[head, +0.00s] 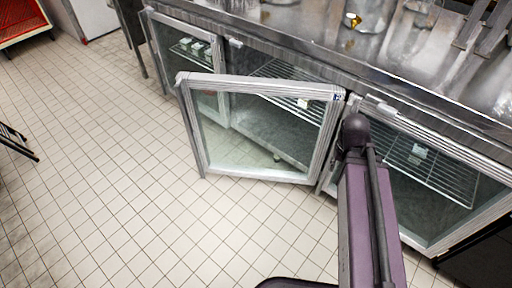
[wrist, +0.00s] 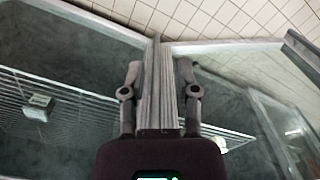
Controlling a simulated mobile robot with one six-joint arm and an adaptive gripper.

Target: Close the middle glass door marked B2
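The middle glass door (head: 262,85) has a silver frame and stands swung out from the counter, its right edge near the cabinet post and its left edge out over the floor. A small dark mark (head: 337,97) sits at its upper right corner, too small to read. My gripper is hidden behind my arm in the head view. In the wrist view, my gripper (wrist: 160,68) has its fingers apart, on either side of grey upright frame bars (wrist: 157,90). I cannot tell whether the fingers touch them. Glass panes lie on both sides of the bars.
The right glass door (head: 450,165) is shut, with a wire rack and a white tag behind it. The left door (head: 170,45) looks shut. The steel counter top (head: 300,40) holds shiny vessels.

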